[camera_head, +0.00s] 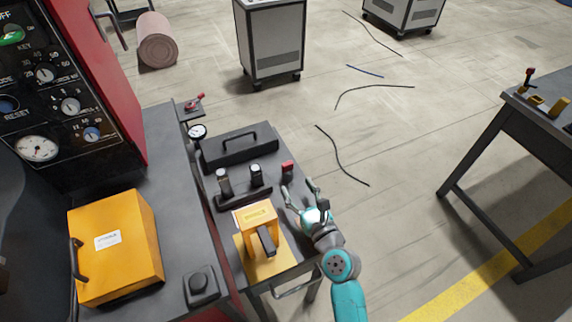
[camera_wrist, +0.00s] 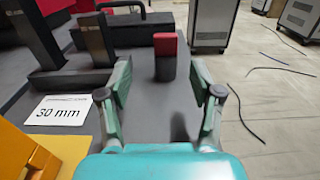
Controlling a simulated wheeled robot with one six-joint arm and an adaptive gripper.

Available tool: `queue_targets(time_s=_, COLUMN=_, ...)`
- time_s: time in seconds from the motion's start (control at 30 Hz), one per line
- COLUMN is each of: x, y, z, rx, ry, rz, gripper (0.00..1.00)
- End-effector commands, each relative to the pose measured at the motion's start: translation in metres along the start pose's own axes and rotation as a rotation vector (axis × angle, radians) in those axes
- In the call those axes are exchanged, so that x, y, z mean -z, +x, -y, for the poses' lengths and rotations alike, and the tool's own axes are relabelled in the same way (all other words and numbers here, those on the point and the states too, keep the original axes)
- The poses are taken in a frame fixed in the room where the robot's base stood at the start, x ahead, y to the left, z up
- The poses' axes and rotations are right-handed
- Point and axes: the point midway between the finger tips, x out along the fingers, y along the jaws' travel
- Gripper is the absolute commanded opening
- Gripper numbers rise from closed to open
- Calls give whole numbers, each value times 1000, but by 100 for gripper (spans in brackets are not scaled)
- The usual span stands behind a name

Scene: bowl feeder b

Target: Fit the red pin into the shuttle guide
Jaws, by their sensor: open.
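The red pin (camera_head: 288,168) stands upright on the small grey table, a dark block with a red cap. It also shows in the wrist view (camera_wrist: 165,46), between and beyond my fingers. My gripper (camera_head: 298,188) is open and empty, its fingers pointing toward the pin and apart from it. In the wrist view the two teal fingers (camera_wrist: 162,82) frame the pin, with a gap on each side. No part is clearly labelled as the shuttle guide. A black bar with upright posts (camera_head: 240,193) and a yellow fixture with a black lever (camera_head: 250,216) stand left of my gripper.
A black handled box (camera_head: 240,148) lies behind the pin. A "30 mm" card (camera_wrist: 58,114) lies by the posts. A yellow case (camera_head: 115,250) sits on the left bench. Cables (camera_head: 342,157) lie on the floor right of the table. Another table (camera_head: 520,120) stands far right.

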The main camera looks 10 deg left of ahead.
Motion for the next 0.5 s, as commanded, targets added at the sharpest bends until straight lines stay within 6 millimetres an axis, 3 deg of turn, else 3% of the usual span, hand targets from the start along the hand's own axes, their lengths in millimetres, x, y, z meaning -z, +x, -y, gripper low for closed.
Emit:
queue_targets(time_s=0.2, x=-1, y=30, z=0, rx=-1, ry=-1, rz=2, gripper=65)
queue_targets(time_s=0.5, x=-2, y=52, z=4, rx=0, ry=-1, rz=2, gripper=65)
